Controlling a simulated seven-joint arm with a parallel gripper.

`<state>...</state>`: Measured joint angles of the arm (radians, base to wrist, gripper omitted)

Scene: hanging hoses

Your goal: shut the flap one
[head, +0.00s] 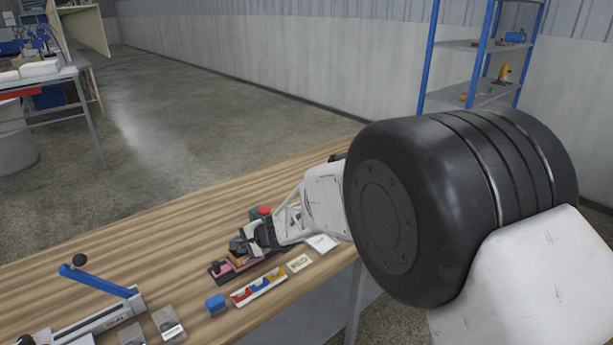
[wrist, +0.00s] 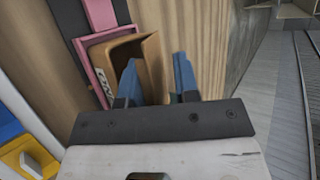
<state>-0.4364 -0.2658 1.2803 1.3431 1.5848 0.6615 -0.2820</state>
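The flap piece is an orange-brown, box-like cover (wrist: 112,62) with dark lettering, seen in the wrist view inside a pink frame (wrist: 84,58). It looks tilted up from the frame, with a hollow side facing the fingers. In the head view the pink frame (head: 221,268) lies on the bench, and the cover is mostly hidden by my gripper (head: 243,245).
A red button (head: 262,211) stands behind my gripper. A blue lever device (head: 100,281) is at left.

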